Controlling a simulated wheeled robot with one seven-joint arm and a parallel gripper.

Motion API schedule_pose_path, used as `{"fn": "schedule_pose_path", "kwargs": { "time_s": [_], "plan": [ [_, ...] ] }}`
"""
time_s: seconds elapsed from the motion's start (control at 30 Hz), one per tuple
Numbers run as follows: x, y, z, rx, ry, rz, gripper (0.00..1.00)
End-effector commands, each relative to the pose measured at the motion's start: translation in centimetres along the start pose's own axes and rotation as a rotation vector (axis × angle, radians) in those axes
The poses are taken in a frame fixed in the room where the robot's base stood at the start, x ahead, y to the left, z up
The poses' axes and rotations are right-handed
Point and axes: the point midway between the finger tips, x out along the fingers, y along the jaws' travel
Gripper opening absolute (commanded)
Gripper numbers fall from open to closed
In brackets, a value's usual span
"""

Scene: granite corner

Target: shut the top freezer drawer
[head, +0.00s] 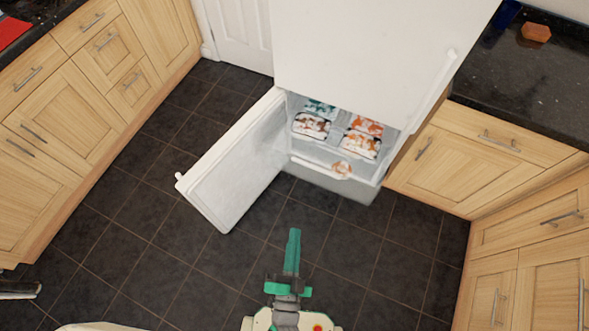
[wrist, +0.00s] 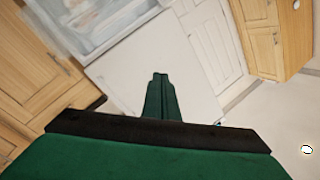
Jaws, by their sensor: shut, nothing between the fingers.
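The white fridge-freezer (head: 365,45) stands at the back, its lower freezer door (head: 230,180) swung wide open to the left. In the freezer opening, the top freezer drawer (head: 325,172) shows a pale front and sticks out of the cabinet. Packs of food (head: 312,125) with orange and white contents show above and behind that front. Where one drawer ends and another begins is hard to tell. My gripper (head: 293,232) is shut and empty, over the floor in front of the freezer, apart from drawer and door. In the wrist view its fingers (wrist: 160,78) are together; the pale freezer interior (wrist: 95,22) is at upper left.
Wooden cabinets (head: 95,75) line the left side, and more (head: 480,150) stand right of the freezer under a dark granite counter (head: 535,80). An orange block (head: 536,32) lies on it. Dark floor tiles (head: 350,240) are clear before the freezer.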

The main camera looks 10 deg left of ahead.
Motion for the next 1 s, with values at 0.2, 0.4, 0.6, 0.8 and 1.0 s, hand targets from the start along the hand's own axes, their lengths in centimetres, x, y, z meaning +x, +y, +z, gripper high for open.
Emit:
{"fn": "schedule_pose_path", "kwargs": {
  "time_s": [0.2, 0.4, 0.6, 0.8, 1.0],
  "plan": [
    [5.8, 2.1, 5.4, 0.334, 0.097, 0.008, 0.0],
    [10.6, 3.6, 10.8, 0.602, 0.174, 0.067, 0.0],
    [13.8, 4.4, 15.0, 0.776, 0.236, 0.139, 0.0],
    [14.9, 4.7, 16.9, 0.843, 0.266, 0.179, 0.0],
    [16.5, 5.1, 16.8, 0.85, 0.27, 0.182, 0.0]
  ]
}}
